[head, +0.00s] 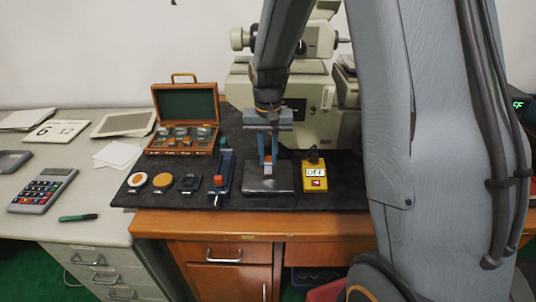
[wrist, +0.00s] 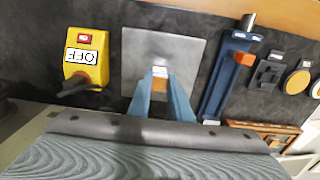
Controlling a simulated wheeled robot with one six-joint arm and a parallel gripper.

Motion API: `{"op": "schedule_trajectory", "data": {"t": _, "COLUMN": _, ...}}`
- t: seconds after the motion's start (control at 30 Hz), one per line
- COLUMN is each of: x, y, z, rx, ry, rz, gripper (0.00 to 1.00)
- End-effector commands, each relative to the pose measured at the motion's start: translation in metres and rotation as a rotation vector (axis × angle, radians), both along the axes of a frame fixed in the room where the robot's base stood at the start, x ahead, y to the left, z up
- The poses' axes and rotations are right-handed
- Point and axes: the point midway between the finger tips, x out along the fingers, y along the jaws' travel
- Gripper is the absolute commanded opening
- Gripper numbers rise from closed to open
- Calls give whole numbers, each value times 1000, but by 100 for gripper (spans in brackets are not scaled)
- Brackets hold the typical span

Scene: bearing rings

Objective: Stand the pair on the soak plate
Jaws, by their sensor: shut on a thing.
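My gripper (head: 268,164) is shut on a small block-shaped pair (head: 268,172), pale on one part and orange-red on another. The pair also shows between the fingertips in the wrist view (wrist: 160,70). It is over the middle of the soak plate, a flat square grey metal plate (head: 283,185) on the dark mat. In the wrist view, bare plate (wrist: 190,50) shows around the pair and fingers. The pair looks upright and very close to the plate; I cannot tell whether it touches. The fingers hide part of it.
A yellow box marked OFF (head: 314,173) stands right of the plate. A long blue fixture (head: 222,178) stands close on the left, with a black holder (head: 188,182) and two round pieces beyond. An open wooden case (head: 183,145) is behind left, a large beige machine (head: 320,110) behind.

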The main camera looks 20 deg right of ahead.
Motion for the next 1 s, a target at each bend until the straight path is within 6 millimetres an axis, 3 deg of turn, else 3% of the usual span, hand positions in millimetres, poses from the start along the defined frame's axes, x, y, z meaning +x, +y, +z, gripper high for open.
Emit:
{"op": "schedule_trajectory", "data": {"t": 0.57, "x": 0, "y": 0, "z": -5, "rx": 0, "ry": 0, "rz": 0, "gripper": 0}}
{"op": "schedule_trajectory", "data": {"t": 0.6, "x": 0, "y": 0, "z": -5, "rx": 0, "ry": 0, "rz": 0, "gripper": 25}}
{"op": "schedule_trajectory", "data": {"t": 0.7, "x": 0, "y": 0, "z": -5, "rx": 0, "ry": 0, "rz": 0, "gripper": 40}}
{"op": "schedule_trajectory", "data": {"t": 1.0, "x": 0, "y": 0, "z": -5, "rx": 0, "ry": 0, "rz": 0, "gripper": 40}}
